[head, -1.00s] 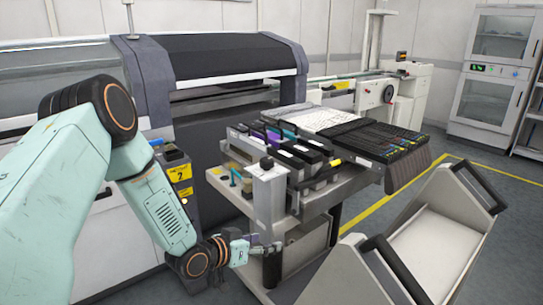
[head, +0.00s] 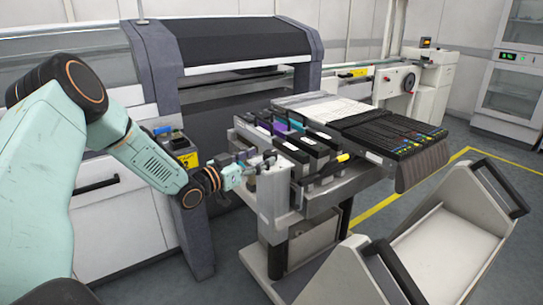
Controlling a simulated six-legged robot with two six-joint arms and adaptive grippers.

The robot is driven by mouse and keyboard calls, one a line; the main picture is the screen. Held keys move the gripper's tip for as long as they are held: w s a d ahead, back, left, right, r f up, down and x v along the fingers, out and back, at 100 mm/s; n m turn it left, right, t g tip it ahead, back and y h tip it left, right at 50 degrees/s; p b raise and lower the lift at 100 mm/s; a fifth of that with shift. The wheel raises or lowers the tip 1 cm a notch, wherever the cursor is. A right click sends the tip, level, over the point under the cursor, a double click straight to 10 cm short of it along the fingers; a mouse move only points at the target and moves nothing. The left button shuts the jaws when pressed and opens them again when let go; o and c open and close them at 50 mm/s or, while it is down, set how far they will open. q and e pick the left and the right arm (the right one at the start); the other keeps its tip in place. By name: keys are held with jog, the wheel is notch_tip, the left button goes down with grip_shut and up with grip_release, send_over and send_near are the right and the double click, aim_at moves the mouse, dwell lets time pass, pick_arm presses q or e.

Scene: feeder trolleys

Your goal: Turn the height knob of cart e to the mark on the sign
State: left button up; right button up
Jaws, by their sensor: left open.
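A feeder cart (head: 274,205) stands in the middle of the head view, with a pale front post and a tray of feeders. No letter can be read on it. A small dark knob (head: 268,156) shows at the top of the post, partly hidden by my left gripper. My left gripper (head: 260,168) is open at the upper left of the post, close to the knob. I cannot tell whether it touches the knob. My right gripper is out of view.
A large grey machine (head: 230,48) stands behind the cart. A pale open trolley (head: 445,240) with black handles stands at the front right. Grey floor with a yellow line (head: 380,212) shows between them.

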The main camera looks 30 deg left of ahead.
aim_at(264, 157)
pick_arm(q)
jog(key=x, duration=0.2)
jog(key=b+x, duration=0.1)
jog(key=shift+w+f, duration=0.25)
jog(key=shift+w, duration=0.1)
jog(key=shift+w+d+r, duration=0.15)
jog(key=shift+w+d, duration=0.1)
jog(key=shift+w, duration=0.3)
jog(key=shift+a, duration=0.1)
jog(key=shift+c, duration=0.3)
jog(key=c, duration=1.1)
jog(key=shift+c, duration=0.2)
jog(key=shift+n+y, duration=0.4)
